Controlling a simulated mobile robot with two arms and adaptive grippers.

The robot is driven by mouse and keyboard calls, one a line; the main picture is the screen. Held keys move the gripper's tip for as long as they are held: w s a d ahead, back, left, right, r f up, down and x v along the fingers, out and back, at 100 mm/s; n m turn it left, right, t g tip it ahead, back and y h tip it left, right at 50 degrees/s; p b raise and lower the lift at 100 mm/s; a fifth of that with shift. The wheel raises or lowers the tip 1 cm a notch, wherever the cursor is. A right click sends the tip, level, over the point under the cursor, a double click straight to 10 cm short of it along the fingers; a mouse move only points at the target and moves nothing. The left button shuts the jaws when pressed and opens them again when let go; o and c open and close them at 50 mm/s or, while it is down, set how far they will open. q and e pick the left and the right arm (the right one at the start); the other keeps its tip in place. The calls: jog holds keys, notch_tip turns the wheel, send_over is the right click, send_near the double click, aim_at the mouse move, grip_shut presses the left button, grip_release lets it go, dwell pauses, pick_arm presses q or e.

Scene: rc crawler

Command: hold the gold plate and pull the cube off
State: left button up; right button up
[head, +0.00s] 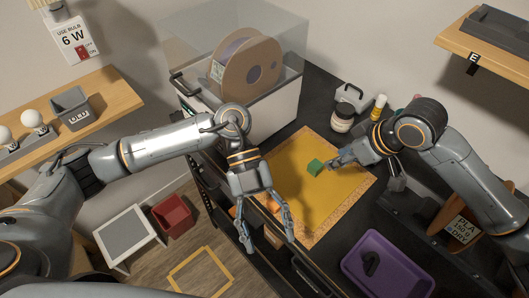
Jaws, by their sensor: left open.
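The gold plate (342,199) lies flat on the dark bench, a yellow sheet with a paler textured border. My left gripper (268,235) is open and empty, pointing down by the plate's front left edge. Its arm and hand hide part of the plate's left side.
A printer-like enclosure with a filament spool (249,68) stands behind the plate. A jar (342,117) and a glue stick (378,106) stand at the back. A purple tray (387,267) lies at front right.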

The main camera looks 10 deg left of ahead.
pick_arm(q)
jog(key=w+a+r+n+t+y, duration=0.2)
jog(key=w+n+t, duration=0.2)
jog(key=w, duration=0.3)
jog(key=w+a+r+n+t+y, duration=0.2)
jog(key=w+r+n+t, duration=0.1)
jog(key=w, duration=0.4)
jog(key=x, duration=1.4)
jog(key=shift+w, duration=0.35)
